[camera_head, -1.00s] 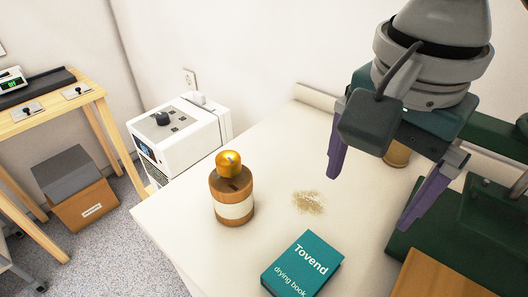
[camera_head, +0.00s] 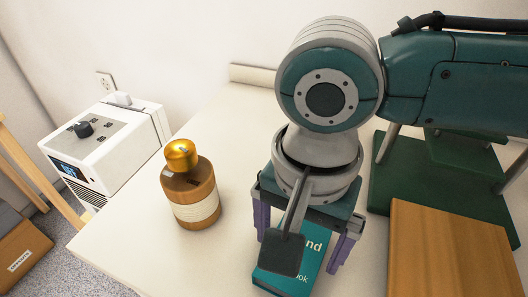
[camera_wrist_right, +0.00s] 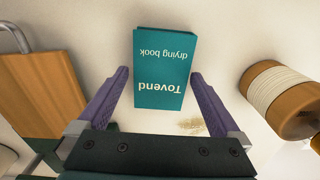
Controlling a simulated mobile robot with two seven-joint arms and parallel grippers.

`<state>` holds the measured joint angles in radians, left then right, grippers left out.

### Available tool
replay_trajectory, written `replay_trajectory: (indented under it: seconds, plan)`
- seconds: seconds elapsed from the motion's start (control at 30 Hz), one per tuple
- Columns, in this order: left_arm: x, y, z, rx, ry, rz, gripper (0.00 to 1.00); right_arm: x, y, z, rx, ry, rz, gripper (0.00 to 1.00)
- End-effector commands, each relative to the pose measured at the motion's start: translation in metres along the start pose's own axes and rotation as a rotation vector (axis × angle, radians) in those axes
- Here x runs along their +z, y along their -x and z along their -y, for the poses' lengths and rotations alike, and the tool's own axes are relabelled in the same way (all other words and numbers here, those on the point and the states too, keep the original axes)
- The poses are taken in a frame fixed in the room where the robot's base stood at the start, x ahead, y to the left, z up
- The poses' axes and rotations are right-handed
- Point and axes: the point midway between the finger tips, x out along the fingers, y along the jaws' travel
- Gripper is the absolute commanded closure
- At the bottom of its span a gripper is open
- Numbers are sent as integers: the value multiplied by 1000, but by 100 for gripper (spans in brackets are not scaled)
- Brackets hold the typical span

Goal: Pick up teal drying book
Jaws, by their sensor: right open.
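The teal drying book (camera_head: 312,262) lies flat on the white table, partly hidden behind my right gripper in the head view. Its cover reads "Tovend drying book", and it shows whole in the right wrist view (camera_wrist_right: 163,70). My right gripper (camera_head: 300,240) is open above the book, its purple fingers to either side. In the right wrist view the book's near end lies between the fingertips (camera_wrist_right: 160,75), with a gap at each side. My left gripper is not in view.
A wooden jar with a gold knob (camera_head: 189,190) stands left of the book. A wooden board (camera_head: 445,250) and a dark green stand (camera_head: 420,195) are at the right. A white machine (camera_head: 105,150) is beyond the table's left edge. A brownish powder patch (camera_wrist_right: 192,126) lies near the book.

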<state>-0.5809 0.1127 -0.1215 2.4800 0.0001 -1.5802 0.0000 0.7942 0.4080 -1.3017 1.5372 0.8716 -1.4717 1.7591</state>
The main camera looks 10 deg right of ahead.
Motion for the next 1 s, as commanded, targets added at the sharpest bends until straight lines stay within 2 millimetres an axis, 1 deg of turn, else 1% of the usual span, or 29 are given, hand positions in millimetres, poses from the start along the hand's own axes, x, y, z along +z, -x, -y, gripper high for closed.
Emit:
replay_trajectory:
  seconds: [0.07,0.27,0.37,1.0]
  plan:
    - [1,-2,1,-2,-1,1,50,0,-6,0,0,1,0,0]
    - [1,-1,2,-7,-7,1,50,0,-5,0,-1,1,0,0]
    - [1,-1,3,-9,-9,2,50,0,-5,0,-1,1,0,10]
    - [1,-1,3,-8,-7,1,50,0,-5,0,-1,1,0,82]
